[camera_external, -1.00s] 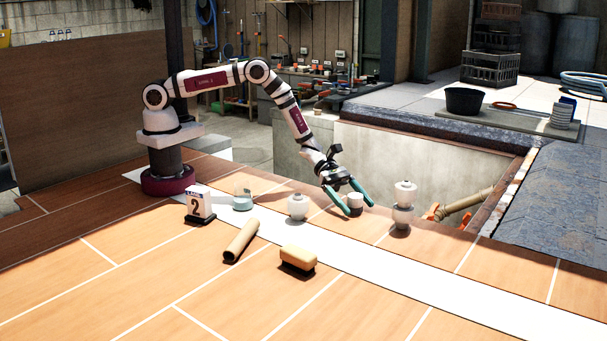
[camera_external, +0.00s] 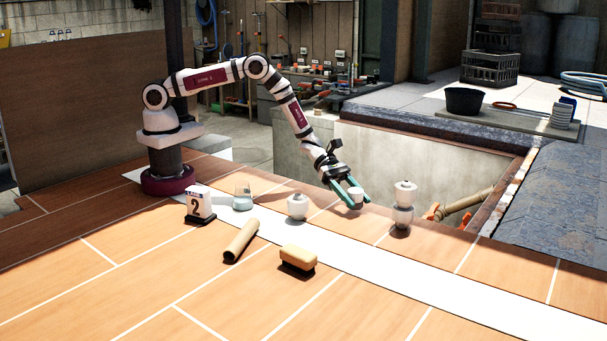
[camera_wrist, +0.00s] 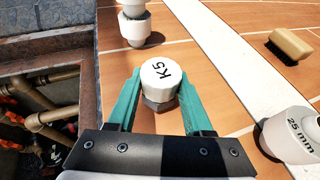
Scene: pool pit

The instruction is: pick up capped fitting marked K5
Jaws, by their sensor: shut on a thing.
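The capped fitting marked K5 (camera_wrist: 161,78) has a white cap with black lettering and a darker lower part. In the wrist view it sits between the green fingers of my gripper (camera_wrist: 158,95), which is shut on it. In the external view my gripper (camera_external: 355,200) is low over the deck, and the white fitting (camera_external: 356,195) shows between the fingertips. I cannot tell whether its bottom still touches the deck.
A stacked white fitting (camera_external: 403,206) stands to the right and another white fitting (camera_external: 298,207) to the left. A brush (camera_external: 298,260), a tube (camera_external: 241,241), a glass (camera_external: 242,199) and a number 2 marker (camera_external: 199,205) are also on the deck. The open pit (camera_wrist: 40,105) lies close by.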

